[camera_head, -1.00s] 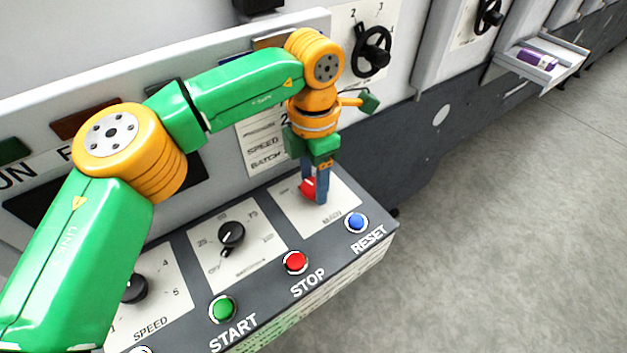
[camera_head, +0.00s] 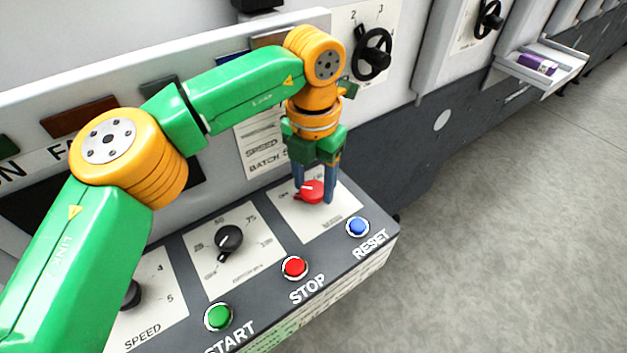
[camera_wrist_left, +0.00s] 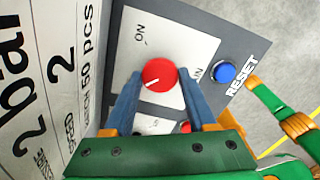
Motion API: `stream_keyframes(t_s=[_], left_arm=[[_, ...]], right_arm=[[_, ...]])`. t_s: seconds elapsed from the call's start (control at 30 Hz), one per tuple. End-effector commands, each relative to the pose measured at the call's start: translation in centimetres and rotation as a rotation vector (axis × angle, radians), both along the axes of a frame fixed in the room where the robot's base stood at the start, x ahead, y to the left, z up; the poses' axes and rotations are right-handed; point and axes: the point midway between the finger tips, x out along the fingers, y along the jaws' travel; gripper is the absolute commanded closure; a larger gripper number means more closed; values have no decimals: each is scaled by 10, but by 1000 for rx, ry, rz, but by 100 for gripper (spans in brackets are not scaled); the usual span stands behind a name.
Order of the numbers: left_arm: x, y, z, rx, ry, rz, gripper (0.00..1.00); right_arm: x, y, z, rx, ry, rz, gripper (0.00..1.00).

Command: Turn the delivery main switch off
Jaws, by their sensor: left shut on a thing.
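The main switch is a red round knob (camera_head: 312,191) with a white mark, on a white plate (camera_head: 338,212) at the right end of the control panel. My left gripper (camera_head: 314,190) points down over it, its blue fingers on either side and shut on the knob. In the head view the white mark points left, toward the small OFF label (camera_head: 284,195). In the left wrist view the red knob (camera_wrist_left: 159,75) sits between the fingertips, and ON is printed on the plate above it. My right gripper is not in view.
A blue RESET button (camera_head: 357,227), a red STOP button (camera_head: 294,267) and a green START button (camera_head: 218,317) line the panel's front edge. A black dial (camera_head: 230,240) stands left of the main switch. The floor at right is clear.

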Motion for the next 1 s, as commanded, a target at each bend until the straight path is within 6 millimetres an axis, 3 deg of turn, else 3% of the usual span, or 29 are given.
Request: stream_keyframes(t_s=[0.4,0.43,0.5,0.53,0.83,1.0], left_arm=[[1,0,2,-2,-5,7,99],[1,0,2,-2,-5,7,35],[1,0,1,-1,-4,7,16],[1,0,1,-1,-4,7,13],[1,0,4,-1,-3,6,13],[1,-1,39,-2,-5,7,13]], right_arm=[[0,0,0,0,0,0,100],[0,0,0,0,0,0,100],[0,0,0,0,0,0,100],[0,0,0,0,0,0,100],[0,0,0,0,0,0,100],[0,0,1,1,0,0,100]])
